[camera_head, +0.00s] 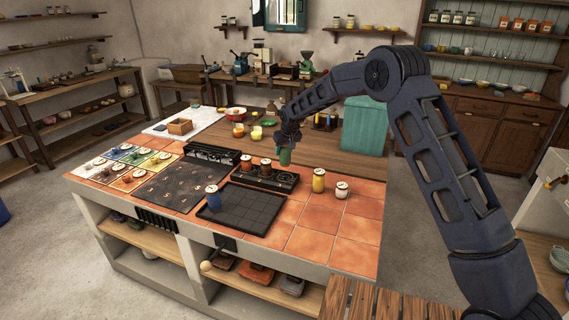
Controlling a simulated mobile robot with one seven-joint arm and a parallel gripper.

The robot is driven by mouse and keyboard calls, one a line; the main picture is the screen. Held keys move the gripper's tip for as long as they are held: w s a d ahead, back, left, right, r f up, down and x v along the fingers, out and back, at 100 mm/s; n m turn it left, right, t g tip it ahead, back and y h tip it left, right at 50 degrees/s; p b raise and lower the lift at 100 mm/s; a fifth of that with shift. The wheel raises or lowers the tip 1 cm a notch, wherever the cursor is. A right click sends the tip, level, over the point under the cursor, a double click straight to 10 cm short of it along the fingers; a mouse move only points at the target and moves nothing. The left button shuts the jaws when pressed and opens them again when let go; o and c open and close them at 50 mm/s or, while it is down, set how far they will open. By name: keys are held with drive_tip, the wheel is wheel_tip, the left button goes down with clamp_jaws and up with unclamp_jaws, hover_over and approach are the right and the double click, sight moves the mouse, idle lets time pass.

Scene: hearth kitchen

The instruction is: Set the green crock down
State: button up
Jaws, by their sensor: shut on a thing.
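The green crock (285,157) is a small green cylinder near the middle of the view. My gripper (286,144) is above it and shut on its top, reaching down from my dark arm. The crock's lid is hidden by the fingers.
A yellow crock (318,180) and a white crock (342,190) stand on the orange tiles to the right. A blue crock (213,198) stands on the black gridded tray (243,209). The tiles at front right (320,243) are clear.

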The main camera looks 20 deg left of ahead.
sight(287, 149)
drive_tip(key=shift+f, duration=3.35)
drive_tip(key=shift+f, duration=0.1)
drive_tip(key=o, duration=1.2)
drive_tip(key=shift+o, duration=0.2)
drive_tip(key=v, duration=1.2)
